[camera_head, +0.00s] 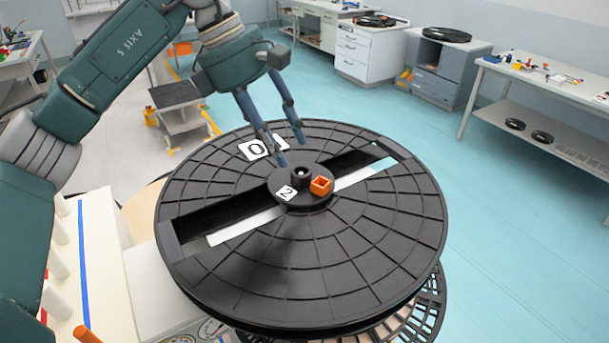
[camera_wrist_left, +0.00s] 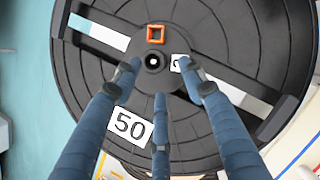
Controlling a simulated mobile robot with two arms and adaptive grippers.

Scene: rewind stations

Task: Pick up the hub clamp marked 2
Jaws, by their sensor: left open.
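The hub clamp marked 2 (camera_head: 301,199) is a black round disc with a raised central knob, a white label 2 and an orange square piece on it. It sits at the centre of a large black reel (camera_head: 371,265). My left gripper (camera_head: 291,152) is open and empty, its blue fingers pointing down just behind and above the clamp. In the left wrist view, the fingers (camera_wrist_left: 160,76) spread around the near side of the clamp (camera_wrist_left: 156,61), and one partly covers the label. Contact cannot be told. My right gripper is not in view.
The reel has a white label (camera_wrist_left: 130,125) reading 50, partly hidden by a finger in the head view. A white bench (camera_head: 100,255) with pegs stands at left. A grey cabinet (camera_head: 452,75) and a table (camera_head: 540,85) stand at the back right. Blue floor (camera_head: 500,215) is clear at right.

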